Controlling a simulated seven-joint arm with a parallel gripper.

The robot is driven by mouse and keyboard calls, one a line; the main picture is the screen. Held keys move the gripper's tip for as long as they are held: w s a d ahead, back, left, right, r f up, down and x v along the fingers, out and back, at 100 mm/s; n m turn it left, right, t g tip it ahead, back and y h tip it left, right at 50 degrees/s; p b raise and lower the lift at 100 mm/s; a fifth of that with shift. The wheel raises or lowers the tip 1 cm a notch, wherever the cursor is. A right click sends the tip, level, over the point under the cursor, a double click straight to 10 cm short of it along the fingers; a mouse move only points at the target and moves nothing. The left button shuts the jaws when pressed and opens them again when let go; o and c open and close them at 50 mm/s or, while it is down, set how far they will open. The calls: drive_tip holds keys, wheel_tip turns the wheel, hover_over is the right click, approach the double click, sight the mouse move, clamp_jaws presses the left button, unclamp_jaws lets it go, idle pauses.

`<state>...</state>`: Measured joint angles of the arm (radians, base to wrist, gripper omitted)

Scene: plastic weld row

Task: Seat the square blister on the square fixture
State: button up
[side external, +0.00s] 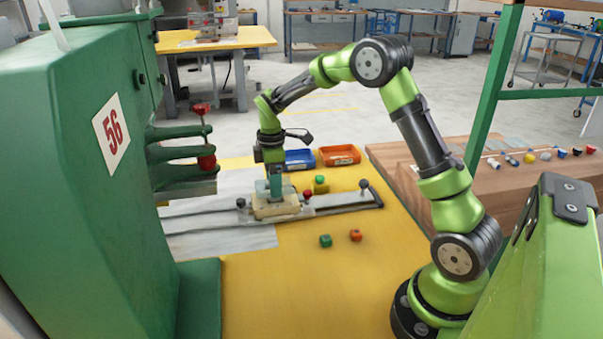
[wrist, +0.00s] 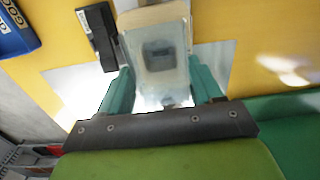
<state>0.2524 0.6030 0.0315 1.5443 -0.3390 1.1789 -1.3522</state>
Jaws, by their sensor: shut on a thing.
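My gripper (side external: 275,188) points down over the cream square fixture (side external: 278,210) on the slide in the side view. Its two teal fingers (wrist: 162,88) are shut on the square blister (wrist: 158,60), a clear greyish tray with a darker recess in its middle. In the wrist view, the fixture's cream edge (wrist: 150,14) shows beyond the blister's far end. The fingers reach down close to the fixture's top in the side view. The blister is hardly visible there, and I cannot tell whether it touches the fixture or lies flat on it.
A green press (side external: 185,155) stands left of the slide rails (side external: 335,204). A blue bin (side external: 299,160) and an orange bin (side external: 340,155) stand behind. The yellow table front (side external: 310,290) is clear.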

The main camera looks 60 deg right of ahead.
drive_tip(key=shift+f, duration=1.3)
drive_tip(key=o, duration=0.9)
drive_tip(key=c, duration=0.4)
drive_tip(key=shift+r, duration=3.5)
